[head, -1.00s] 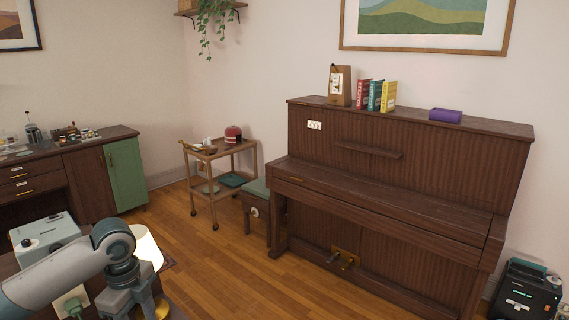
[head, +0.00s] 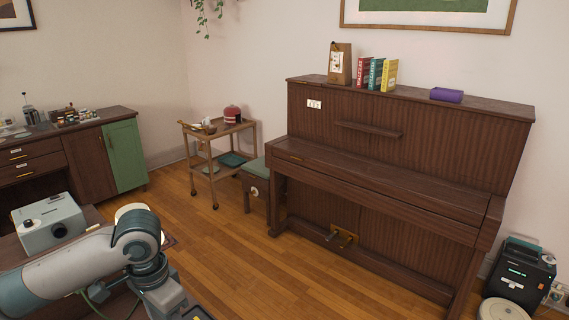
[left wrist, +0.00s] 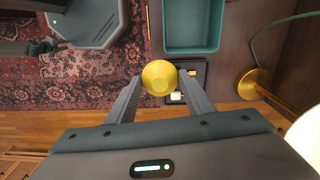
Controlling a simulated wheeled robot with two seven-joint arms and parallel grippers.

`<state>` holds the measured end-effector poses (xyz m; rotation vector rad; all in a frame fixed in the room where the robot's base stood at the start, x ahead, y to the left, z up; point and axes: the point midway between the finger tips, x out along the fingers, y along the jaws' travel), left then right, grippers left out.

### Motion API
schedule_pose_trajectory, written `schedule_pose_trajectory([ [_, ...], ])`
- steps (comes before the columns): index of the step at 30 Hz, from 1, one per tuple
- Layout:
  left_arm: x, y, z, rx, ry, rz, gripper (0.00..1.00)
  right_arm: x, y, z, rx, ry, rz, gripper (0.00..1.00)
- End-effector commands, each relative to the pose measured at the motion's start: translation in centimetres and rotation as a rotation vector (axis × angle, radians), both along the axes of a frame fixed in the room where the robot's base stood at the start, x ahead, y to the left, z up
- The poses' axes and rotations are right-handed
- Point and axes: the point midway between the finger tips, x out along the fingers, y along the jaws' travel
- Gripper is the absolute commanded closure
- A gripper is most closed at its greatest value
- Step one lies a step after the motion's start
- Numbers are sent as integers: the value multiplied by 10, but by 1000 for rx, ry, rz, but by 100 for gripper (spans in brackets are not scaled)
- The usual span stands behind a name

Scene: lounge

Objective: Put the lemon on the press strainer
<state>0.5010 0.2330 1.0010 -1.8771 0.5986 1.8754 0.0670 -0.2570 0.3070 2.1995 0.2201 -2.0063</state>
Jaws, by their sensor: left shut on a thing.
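The yellow lemon (left wrist: 160,77) is between the fingertips of my left gripper (left wrist: 160,88) in the left wrist view. I cannot make out a press strainer in any view. My right gripper does not show.
A dark upright piano (head: 400,170) stands at the right. A wooden trolley (head: 215,150) and a sideboard with a green door (head: 125,155) stand at the back left. A grey boxy appliance (head: 48,222) is near my left arm. Open wooden floor (head: 245,265) lies between.

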Motion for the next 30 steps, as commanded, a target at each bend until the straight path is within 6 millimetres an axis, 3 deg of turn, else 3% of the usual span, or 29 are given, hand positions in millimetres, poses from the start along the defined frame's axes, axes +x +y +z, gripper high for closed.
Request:
schedule_pose_trajectory([
  [15, -38, -27, 7, 7, 1, 525, 79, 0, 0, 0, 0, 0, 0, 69],
  [30, -44, -30, 7, 8, 1, 611, 79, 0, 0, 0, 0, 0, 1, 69],
])
